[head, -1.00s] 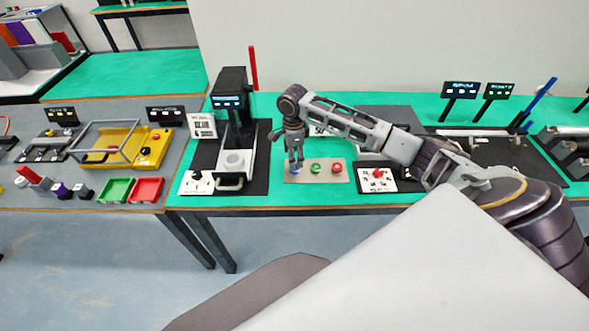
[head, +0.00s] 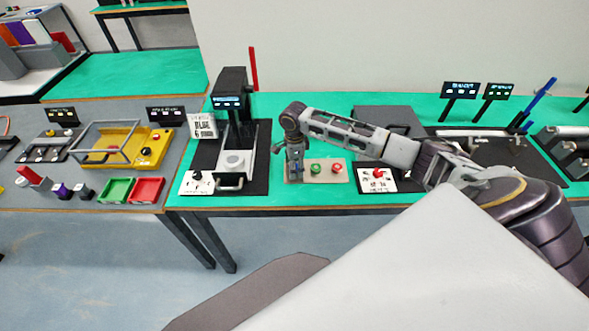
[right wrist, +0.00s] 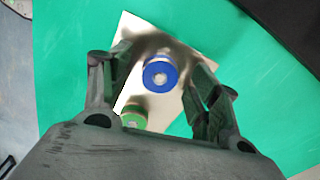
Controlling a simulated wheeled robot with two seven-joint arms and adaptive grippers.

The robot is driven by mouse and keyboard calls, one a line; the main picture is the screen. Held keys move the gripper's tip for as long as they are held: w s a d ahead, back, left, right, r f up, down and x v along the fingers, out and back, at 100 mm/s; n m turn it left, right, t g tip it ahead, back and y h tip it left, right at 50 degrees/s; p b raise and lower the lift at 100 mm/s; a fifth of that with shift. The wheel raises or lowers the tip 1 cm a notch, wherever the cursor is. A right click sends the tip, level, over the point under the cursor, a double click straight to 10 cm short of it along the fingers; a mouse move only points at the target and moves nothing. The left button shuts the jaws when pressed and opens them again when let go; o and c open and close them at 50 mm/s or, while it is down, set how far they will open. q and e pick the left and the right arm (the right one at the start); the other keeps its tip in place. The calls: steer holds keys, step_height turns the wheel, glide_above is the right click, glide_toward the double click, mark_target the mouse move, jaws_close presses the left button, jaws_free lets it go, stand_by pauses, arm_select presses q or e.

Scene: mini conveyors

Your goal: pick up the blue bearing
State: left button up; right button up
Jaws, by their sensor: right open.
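The blue bearing (right wrist: 160,74) stands on a beige plate (right wrist: 133,28) in the right wrist view, with a pale centre. My right gripper (right wrist: 157,80) is open, with one finger on each side of the blue bearing. Gaps show between the fingers and the bearing. In the head view the right gripper (head: 296,172) points down over the left end of the plate and largely hides the blue bearing. My left gripper is in no view.
A green bearing (head: 315,168) and a red bearing (head: 337,168) stand on the same plate, to the right. A black press (head: 232,115) stands on the left. A white card (head: 376,180) with a red knob lies to the right. Green tabletop (head: 300,202) is clear in front.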

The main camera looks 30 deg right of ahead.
steer(key=shift+f, duration=0.1)
steer(key=shift+c, duration=0.3)
steer(key=c, duration=1.1)
steer(key=shift+r, duration=5.05)
